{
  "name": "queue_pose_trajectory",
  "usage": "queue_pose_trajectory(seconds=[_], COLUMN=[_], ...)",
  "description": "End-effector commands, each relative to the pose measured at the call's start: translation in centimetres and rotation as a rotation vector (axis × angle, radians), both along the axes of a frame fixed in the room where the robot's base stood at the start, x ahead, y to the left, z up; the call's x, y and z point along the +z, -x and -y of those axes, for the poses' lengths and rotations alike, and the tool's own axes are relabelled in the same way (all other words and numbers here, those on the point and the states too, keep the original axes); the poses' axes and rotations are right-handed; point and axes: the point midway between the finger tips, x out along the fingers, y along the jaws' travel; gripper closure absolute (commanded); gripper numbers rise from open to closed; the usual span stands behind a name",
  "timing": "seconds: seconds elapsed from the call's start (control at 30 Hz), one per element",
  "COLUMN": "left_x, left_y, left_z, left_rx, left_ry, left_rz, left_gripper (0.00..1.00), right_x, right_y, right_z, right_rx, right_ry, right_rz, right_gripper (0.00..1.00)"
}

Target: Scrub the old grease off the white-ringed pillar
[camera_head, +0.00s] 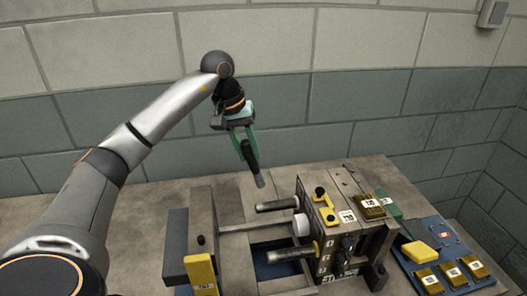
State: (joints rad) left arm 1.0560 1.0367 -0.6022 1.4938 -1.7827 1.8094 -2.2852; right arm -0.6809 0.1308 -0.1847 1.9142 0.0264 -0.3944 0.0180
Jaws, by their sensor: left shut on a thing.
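My left gripper (240,122) is above the mould, shut on a slim dark brush-like tool (250,155) with green sides. The tool points down and its pale tip (260,181) is in the air, apart from the pillars. Two dark pillars stick out leftward from the mould block (340,225): an upper one (277,205) and a lower one (290,254) with a yellow-orange band near its base. A white round piece (300,225) sits between them. I cannot tell for sure which pillar bears the white ring. My right gripper is out of view.
The mould stands on a worn bench (150,210). A grey plate with a yellow tag (200,272) stands at front left. A blue tray (437,240) at right holds several brass blocks and a yellow piece (420,251). A brick wall closes the back.

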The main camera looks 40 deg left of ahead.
Motion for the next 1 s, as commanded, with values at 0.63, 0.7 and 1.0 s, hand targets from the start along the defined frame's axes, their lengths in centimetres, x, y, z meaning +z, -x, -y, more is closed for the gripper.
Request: queue_pose_trajectory(seconds=[0.63,0.7,1.0], left_x=[-2.8,-3.4,-5.4], left_y=[-3.2,-3.8,-6.3], left_z=[2.7,3.2,5.4], left_rx=[-0.021,-0.02,-0.019], left_ry=[0.0,0.001,0.0], left_rz=[0.003,0.003,0.002], left_gripper=[1.0,1.0,1.0], right_x=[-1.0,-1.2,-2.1], right_y=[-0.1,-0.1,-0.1], right_z=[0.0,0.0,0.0], right_rx=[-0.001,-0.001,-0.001], right_ry=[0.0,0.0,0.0], right_rz=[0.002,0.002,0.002], right_gripper=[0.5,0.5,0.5])
